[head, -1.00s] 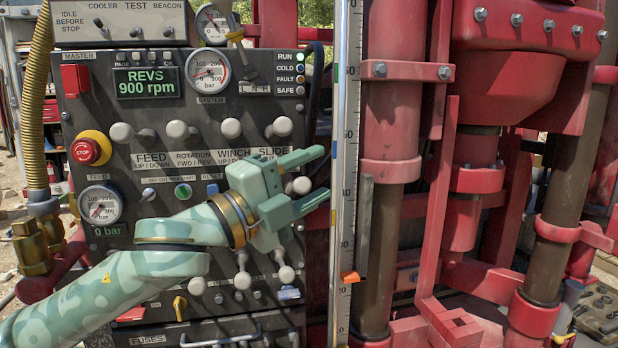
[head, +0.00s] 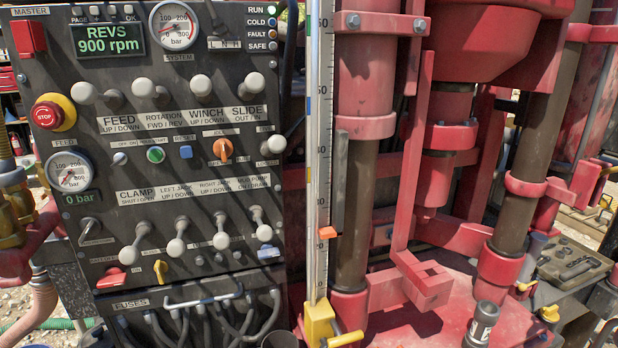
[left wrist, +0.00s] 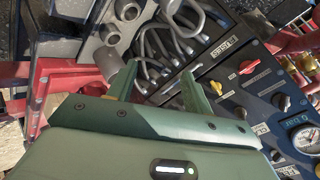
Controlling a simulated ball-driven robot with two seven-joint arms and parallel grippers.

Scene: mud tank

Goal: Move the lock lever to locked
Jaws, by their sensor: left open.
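The lever that I take for the lock lever (head: 277,144) has a white knob and sits at the right edge of the control panel (head: 200,105). The small labels beside it are hard to read, so I cannot tell which position it is in. My left gripper (left wrist: 160,70) shows only in the left wrist view, with its two green fingers apart and nothing between them. It is over the lower part of the panel, by the fuse section and cables, away from this lever. My right gripper is in neither view.
Several white-knobbed levers, an orange selector (head: 222,149) and a red stop button (head: 47,115) crowd the panel. Below are looped cables (left wrist: 170,45) and a rail handle (head: 190,300). The scale post (head: 318,150) and red rig (head: 410,150) stand to the right.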

